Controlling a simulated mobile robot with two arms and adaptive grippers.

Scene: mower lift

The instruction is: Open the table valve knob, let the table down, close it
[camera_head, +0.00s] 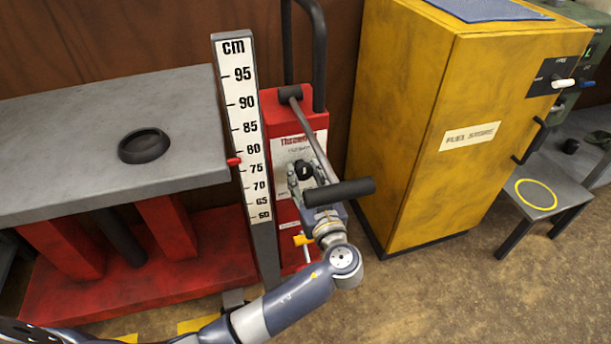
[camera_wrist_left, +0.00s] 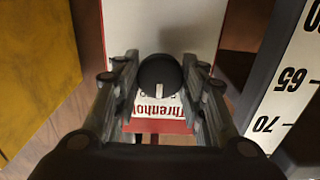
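The valve knob (camera_head: 303,170) is black and round, on the front of the red-and-white pump unit (camera_head: 277,110). In the left wrist view the knob (camera_wrist_left: 160,76) lies between the fingertips, with its white mark pointing down in the picture. My left gripper (camera_head: 306,184) reaches it from below, with a finger against each side. The lift table (camera_head: 75,185) is grey and raised on red legs. Its red pointer (camera_head: 234,161) stands between about 75 and 80 on the cm scale (camera_head: 246,130). My right gripper is not in view.
A black bowl-like ring (camera_head: 144,146) sits on the table top. A pump handle with a black grip (camera_head: 339,191) slants across the unit above my gripper. A yellow cabinet (camera_head: 415,120) stands close on the right. A low grey table with a yellow ring (camera_head: 536,194) is farther right.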

